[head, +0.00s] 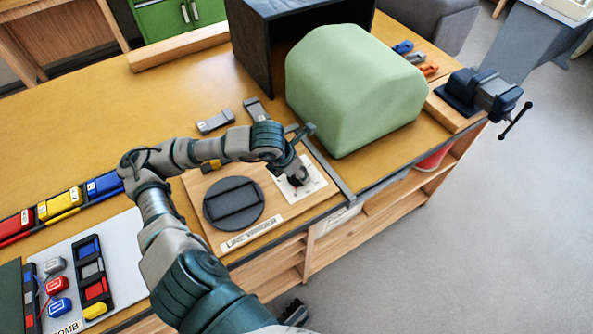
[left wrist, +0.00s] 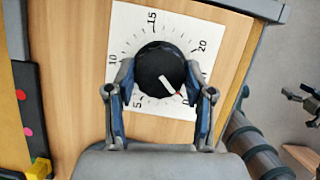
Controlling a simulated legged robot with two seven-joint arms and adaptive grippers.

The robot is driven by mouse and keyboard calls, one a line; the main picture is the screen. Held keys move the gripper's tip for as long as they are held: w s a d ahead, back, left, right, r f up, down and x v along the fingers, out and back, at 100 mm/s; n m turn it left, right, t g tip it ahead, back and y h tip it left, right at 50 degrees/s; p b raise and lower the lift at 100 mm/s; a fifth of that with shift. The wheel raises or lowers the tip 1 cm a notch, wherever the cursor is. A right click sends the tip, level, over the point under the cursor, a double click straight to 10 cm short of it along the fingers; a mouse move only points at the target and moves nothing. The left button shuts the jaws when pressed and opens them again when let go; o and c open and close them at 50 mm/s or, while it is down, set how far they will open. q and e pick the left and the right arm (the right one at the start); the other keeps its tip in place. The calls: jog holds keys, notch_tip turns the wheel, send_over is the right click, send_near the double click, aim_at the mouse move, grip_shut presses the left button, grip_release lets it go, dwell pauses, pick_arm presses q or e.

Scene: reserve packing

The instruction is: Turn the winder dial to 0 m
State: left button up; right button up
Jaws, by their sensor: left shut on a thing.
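The winder dial (left wrist: 155,65) is a round black knob on a white square scale card (left wrist: 125,35) marked 5, 10, 15 and 20, with a partly hidden 0 at lower right. Its white pointer mark with a red tip points to the lower right, close to that 0. My left gripper (left wrist: 160,88) is shut on the dial, one finger on each side. In the head view my left gripper (head: 297,174) comes down over the card and hides most of the dial. My right gripper (left wrist: 302,98) seems to show small at the right edge of the left wrist view.
The wooden line winder board (head: 200,190) carries a dark round reel (head: 234,203) and a name label (head: 250,232). Grey clips (head: 215,122) lie behind it. A green rounded block (head: 352,90) stands right of the dial. A blue vise (head: 480,92) is at the bench's right end.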

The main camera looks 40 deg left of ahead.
pick_arm(q)
jog(key=shift+w+a+r+n, duration=0.1)
jog(key=shift+w+r+n, duration=0.1)
jog(key=shift+r+n, duration=0.1)
jog(key=o, duration=1.2)
jog(key=shift+f, duration=0.15)
jog(key=shift+c, duration=0.2)
jog(key=shift+f, duration=0.1)
jog(key=shift+s, duration=0.1)
jog(key=v, duration=1.1)
jog(key=shift+r, duration=0.4)
jog(key=shift+s+f, duration=0.1)
jog(key=shift+s, duration=0.05)
